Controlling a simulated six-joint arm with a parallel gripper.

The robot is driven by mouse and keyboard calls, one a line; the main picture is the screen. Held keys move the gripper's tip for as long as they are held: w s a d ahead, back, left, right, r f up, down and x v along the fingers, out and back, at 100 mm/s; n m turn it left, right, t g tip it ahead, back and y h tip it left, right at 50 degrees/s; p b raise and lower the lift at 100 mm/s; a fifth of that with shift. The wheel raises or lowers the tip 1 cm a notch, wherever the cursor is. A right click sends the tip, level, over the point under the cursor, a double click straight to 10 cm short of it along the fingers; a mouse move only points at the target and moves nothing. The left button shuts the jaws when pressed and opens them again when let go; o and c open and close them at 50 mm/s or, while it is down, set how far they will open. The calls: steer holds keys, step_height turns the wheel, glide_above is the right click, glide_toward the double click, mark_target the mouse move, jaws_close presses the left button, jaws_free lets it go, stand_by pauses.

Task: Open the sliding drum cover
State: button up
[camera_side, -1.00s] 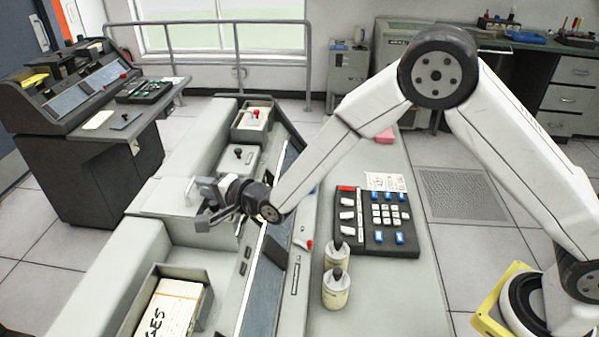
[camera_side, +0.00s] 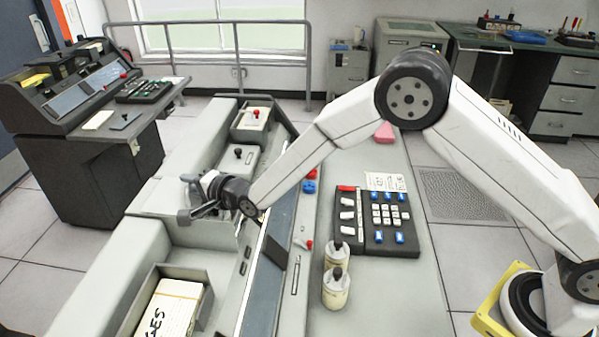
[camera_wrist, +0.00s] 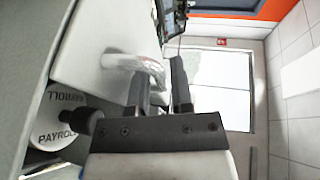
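My gripper (camera_side: 186,197) is over the middle of the long grey machine in the side view, with its fingers spread apart. In the wrist view my gripper (camera_wrist: 160,85) also shows a clear gap between two dark fingers. A pale, curved handle (camera_wrist: 130,63) stands on a light cover panel (camera_wrist: 85,45), close to the fingertips. I cannot tell whether the fingers touch it or straddle it. In the side view the pale cover (camera_side: 155,200) lies beside my gripper, and its handle is mostly hidden. A white drum (camera_wrist: 55,115) marked "PAYROLL" shows beside the panel, with a dark knob.
A tray of cards (camera_side: 172,312) sits at the machine's near end. A card holder with a red knob (camera_side: 252,118) is at the far end. A keypad (camera_side: 378,220) and two small bottles (camera_side: 337,285) stand right of my gripper. A railing (camera_side: 240,60) runs behind.

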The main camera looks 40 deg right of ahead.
jaws_close()
stand_by(1.2)
